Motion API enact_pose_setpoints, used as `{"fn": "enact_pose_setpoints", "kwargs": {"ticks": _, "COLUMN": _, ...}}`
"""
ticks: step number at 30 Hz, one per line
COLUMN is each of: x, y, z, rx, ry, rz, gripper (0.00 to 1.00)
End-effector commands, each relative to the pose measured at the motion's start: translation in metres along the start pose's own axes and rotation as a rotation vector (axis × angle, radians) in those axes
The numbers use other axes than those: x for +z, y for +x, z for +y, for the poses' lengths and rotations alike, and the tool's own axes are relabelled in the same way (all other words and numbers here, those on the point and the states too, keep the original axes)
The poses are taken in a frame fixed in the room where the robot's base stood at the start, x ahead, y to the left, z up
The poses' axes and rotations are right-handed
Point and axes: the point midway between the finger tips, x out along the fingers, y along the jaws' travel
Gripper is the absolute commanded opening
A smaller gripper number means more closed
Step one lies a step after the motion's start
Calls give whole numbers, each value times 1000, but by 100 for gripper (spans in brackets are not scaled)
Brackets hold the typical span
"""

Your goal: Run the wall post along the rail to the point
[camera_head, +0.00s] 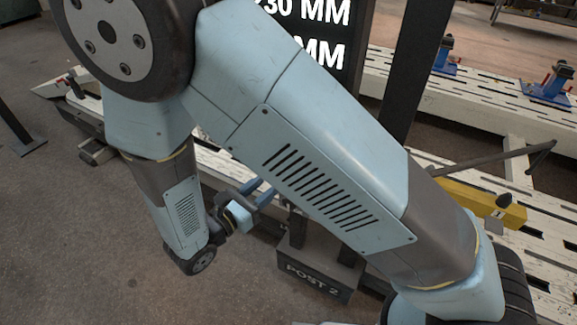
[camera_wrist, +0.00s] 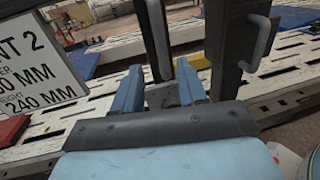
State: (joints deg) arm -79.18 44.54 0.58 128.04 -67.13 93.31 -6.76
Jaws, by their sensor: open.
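My gripper (camera_wrist: 158,86) is open, with its two blue fingers apart. It also shows small in the head view (camera_head: 258,192), below my arm. In the wrist view a dark upright (camera_wrist: 157,40) with a grey handle stands just beyond the fingers; I cannot tell whether they touch it. A second dark upright (camera_wrist: 228,50) with a curved grey handle (camera_wrist: 258,44) stands to the right. In the head view a dark base block marked POST 2 (camera_head: 318,280) sits near the gripper, partly hidden by my arm. A dark upright (camera_head: 412,65) rises behind my arm.
A white slotted bench (camera_head: 480,110) runs across behind, with blue clamps (camera_head: 548,90) on it. A yellow piece (camera_head: 470,202) lies at the right. A sign (camera_wrist: 38,62) with point 2 and millimetre figures stands at the left of the wrist view.

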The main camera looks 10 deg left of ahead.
Motion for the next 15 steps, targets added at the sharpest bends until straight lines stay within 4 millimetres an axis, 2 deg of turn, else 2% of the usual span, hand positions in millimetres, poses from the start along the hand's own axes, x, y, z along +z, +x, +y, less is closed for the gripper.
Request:
{"fn": "enact_pose_setpoints", "kwargs": {"ticks": 1, "x": 0, "y": 11, "z": -1, "rx": -5, "ry": -1, "rz": -1, "gripper": 42}}
{"fn": "enact_pose_setpoints", "kwargs": {"ticks": 9, "x": 0, "y": 59, "z": -2, "rx": -7, "ry": -1, "rz": 0, "gripper": 42}}
{"fn": "enact_pose_setpoints", "kwargs": {"ticks": 15, "x": 0, "y": 86, "z": -1, "rx": -7, "ry": 0, "rz": 0, "gripper": 42}}
